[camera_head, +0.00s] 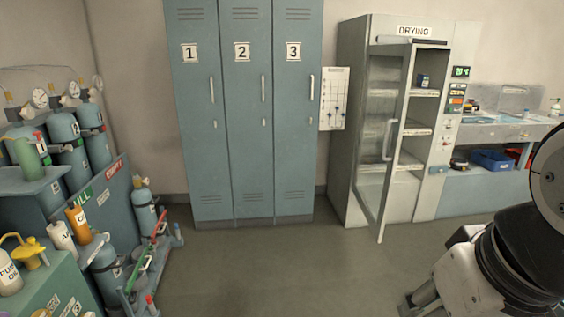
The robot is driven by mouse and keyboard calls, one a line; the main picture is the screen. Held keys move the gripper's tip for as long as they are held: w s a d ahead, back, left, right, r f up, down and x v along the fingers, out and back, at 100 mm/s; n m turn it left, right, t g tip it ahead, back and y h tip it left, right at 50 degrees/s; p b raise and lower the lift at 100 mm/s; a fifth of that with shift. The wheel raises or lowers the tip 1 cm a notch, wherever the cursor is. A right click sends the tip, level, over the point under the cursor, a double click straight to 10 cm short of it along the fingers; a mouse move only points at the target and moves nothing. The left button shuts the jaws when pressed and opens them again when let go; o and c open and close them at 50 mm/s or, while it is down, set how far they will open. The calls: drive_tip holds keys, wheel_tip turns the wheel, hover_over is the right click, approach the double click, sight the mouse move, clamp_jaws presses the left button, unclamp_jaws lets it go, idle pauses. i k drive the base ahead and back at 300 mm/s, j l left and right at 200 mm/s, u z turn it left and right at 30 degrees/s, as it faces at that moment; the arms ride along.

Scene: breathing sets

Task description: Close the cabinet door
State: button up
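The drying cabinet (349,120) stands at the back right under a "DRYING" sign. Its glass door (376,190) has a pale frame and a vertical handle (389,140). The door stands open, swung out towards me from its left side, and leaves the right part of the shelves uncovered. My gripper (420,303) is at the bottom right, in front of the cabinet and apart from the door. It is partly cut off by the frame's lower edge, and its fingers do not show clearly enough to tell open from shut.
Three blue lockers (241,120) with shut doors stand left of the cabinet. Gas cylinders (64,130) and a rack with a red bar (150,250) fill the left. A blue-grey counter (500,180) runs along the right. The grey floor (270,265) in the middle is clear.

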sight(408, 51)
drive_tip(key=i+l+z, duration=0.3)
drive_tip(key=i, duration=0.25)
drive_tip(key=i+z, duration=0.3)
drive_tip(key=i, duration=0.2)
drive_tip(key=i+l+u, duration=0.2)
drive_tip(key=i, duration=0.6)
drive_tip(key=i+j+z, duration=0.1)
drive_tip(key=i, duration=0.3)
drive_tip(key=j, duration=0.1)
